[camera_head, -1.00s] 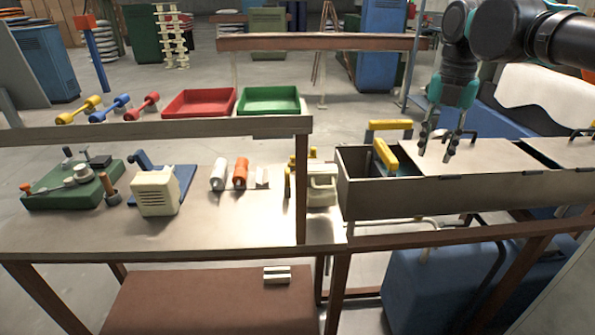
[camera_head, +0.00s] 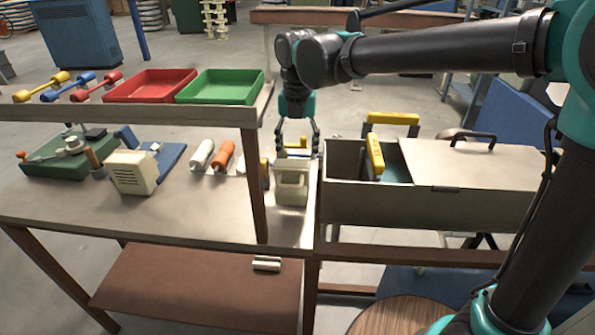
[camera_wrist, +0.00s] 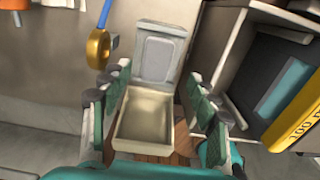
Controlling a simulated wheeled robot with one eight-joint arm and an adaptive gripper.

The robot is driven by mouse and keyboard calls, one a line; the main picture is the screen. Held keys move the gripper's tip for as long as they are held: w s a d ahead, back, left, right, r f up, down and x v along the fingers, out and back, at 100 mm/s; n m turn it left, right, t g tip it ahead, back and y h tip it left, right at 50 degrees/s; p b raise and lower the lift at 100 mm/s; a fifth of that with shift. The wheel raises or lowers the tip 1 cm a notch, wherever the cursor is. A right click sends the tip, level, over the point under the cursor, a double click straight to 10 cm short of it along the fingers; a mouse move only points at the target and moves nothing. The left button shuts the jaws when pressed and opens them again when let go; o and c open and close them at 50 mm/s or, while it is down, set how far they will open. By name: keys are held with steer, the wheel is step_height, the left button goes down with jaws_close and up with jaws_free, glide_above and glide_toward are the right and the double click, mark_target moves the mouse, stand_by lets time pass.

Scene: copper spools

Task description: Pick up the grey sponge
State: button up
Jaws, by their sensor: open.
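I cannot pick out a grey sponge with certainty. My gripper (camera_head: 298,153) is open and points down over a small cream box (camera_head: 291,187) at the right end of the bench. In the wrist view, the fingers of my gripper (camera_wrist: 155,78) stand on either side of the open cream box (camera_wrist: 150,122). Its visible inside looks bare, and a grey panel (camera_wrist: 158,58) stands at its far side. I cannot tell whether the fingers touch the box.
A raised shelf carries red (camera_head: 150,86) and green (camera_head: 221,87) trays on the left. White and orange rolls (camera_head: 224,155) lie on the bench.

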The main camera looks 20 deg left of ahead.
steer(key=shift+s+a+f, duration=0.1)
steer(key=shift+a+f, duration=0.1)
steer(key=shift+f, duration=0.05)
steer(key=shift+a+f, duration=0.1)
steer(key=shift+f, duration=2.45)
steer(key=c, duration=1)
steer(key=shift+r, duration=0.1)
